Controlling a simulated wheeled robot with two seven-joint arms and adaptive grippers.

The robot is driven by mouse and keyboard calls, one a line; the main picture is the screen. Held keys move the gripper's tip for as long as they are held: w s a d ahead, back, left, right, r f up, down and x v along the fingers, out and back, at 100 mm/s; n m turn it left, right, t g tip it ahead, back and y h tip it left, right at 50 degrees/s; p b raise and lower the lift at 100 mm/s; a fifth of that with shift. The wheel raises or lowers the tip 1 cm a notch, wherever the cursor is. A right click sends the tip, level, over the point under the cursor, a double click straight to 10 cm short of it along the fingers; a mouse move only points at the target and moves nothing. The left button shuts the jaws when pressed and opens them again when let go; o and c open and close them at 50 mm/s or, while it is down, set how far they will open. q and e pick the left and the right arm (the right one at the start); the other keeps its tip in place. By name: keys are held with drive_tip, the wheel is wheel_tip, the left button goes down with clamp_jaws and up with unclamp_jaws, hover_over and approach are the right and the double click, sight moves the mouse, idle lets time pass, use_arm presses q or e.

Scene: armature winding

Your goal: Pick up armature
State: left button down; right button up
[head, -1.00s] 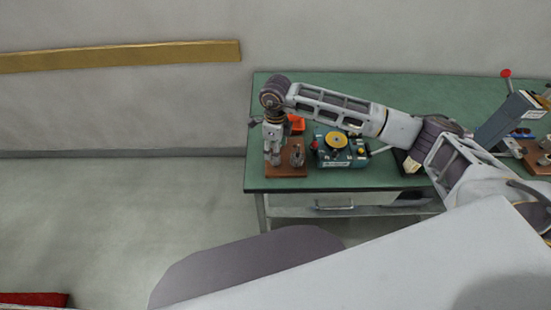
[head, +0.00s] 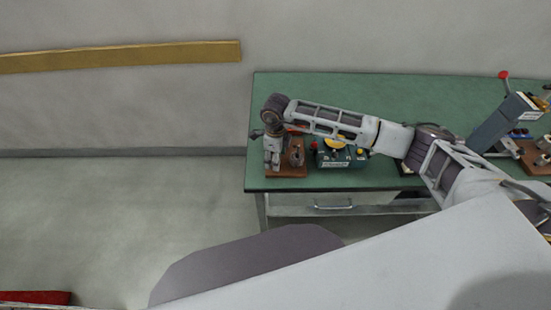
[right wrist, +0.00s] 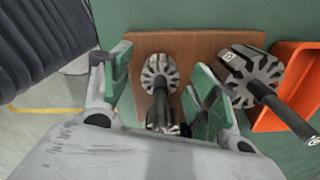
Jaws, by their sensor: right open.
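In the right wrist view, a dark wooden board (right wrist: 203,47) carries armatures with slotted metal cores and dark shafts. One armature (right wrist: 158,72) shows between the two green-padded fingers of my right gripper (right wrist: 165,85), with a gap on both sides. Its near part is partly hidden by the gripper body. A second armature (right wrist: 248,72) stands to the right, outside the fingers. In the head view, my right gripper (head: 272,165) points down at the left side of the board (head: 290,173), beside one visible armature (head: 297,156). My left gripper is not in view.
An orange bin (right wrist: 292,82) lies right of the board in the wrist view. In the head view, a teal machine with a yellow disc (head: 334,158) stands right of the board on the green bench (head: 390,88). A grey device (head: 507,122) stands farther right.

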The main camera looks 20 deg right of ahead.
idle(0.4)
drive_tip(key=c, duration=1.2)
drive_tip(key=shift+r, duration=0.1)
drive_tip(key=shift+r+b, duration=0.8)
drive_tip(key=shift+r, duration=4.1)
